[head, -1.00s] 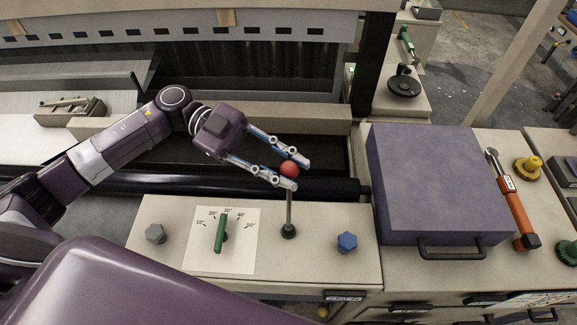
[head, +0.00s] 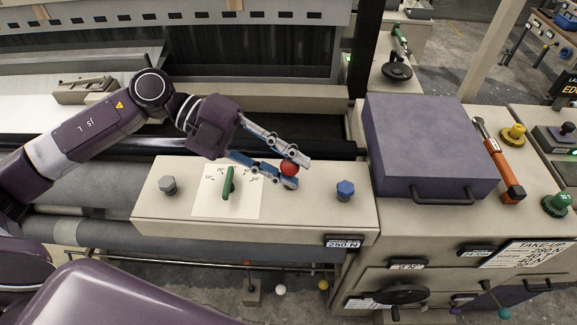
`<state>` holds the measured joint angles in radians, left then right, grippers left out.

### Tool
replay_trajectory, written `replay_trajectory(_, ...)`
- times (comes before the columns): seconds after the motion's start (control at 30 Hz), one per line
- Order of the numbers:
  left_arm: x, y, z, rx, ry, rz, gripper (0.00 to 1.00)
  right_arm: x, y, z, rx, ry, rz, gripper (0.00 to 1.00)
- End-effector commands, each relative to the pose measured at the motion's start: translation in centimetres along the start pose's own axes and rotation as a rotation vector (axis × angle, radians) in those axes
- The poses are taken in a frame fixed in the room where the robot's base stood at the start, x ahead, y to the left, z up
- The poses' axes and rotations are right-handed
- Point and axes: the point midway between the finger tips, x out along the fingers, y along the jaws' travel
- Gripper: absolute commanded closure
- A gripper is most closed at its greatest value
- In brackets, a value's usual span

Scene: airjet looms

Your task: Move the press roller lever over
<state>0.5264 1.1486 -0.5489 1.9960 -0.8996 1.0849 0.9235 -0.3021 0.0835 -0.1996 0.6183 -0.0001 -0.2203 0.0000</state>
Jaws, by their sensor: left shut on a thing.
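The lever's red ball knob (head: 289,168) is above the cream control panel (head: 312,225), between the white dial card and the blue hex knob. My left gripper (head: 295,171) comes in from the left, with one blue-grey finger on the far side of the ball and one on the near side. It is shut on the ball. The lever's rod and its base on the panel are hidden behind the ball and near finger. My right gripper is out of view.
On the panel are a grey hex knob (head: 168,186), a green pointer (head: 229,181) on a card (head: 250,205), and a blue hex knob (head: 345,190). A large grey-purple box (head: 430,140) stands right of the panel. A dark roller (head: 110,142) runs behind it.

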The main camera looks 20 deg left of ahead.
Motion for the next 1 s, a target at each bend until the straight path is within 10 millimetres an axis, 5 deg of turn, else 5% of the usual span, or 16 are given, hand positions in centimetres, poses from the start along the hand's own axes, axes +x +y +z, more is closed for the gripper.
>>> replay_trajectory(0.6, 0.26, 0.55, 0.03, 0.040, -0.016, 0.009, 1.00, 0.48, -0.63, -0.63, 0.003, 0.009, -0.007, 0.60)
replay_trajectory(0.63, 0.27, 0.56, 0.04, 0.039, -0.016, 0.009, 0.76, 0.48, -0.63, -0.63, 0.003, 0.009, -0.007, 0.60)
replay_trajectory(0.7, 0.27, 0.58, 0.04, 0.039, -0.016, 0.009, 0.68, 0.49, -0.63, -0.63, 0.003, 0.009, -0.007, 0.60)
replay_trajectory(0.8, 0.25, 0.51, 0.06, 0.039, -0.017, 0.008, 0.59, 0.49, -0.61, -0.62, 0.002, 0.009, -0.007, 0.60)
replay_trajectory(1.0, 0.19, 0.40, 0.11, 0.039, -0.018, 0.005, 0.59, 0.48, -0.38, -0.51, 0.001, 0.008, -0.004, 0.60)
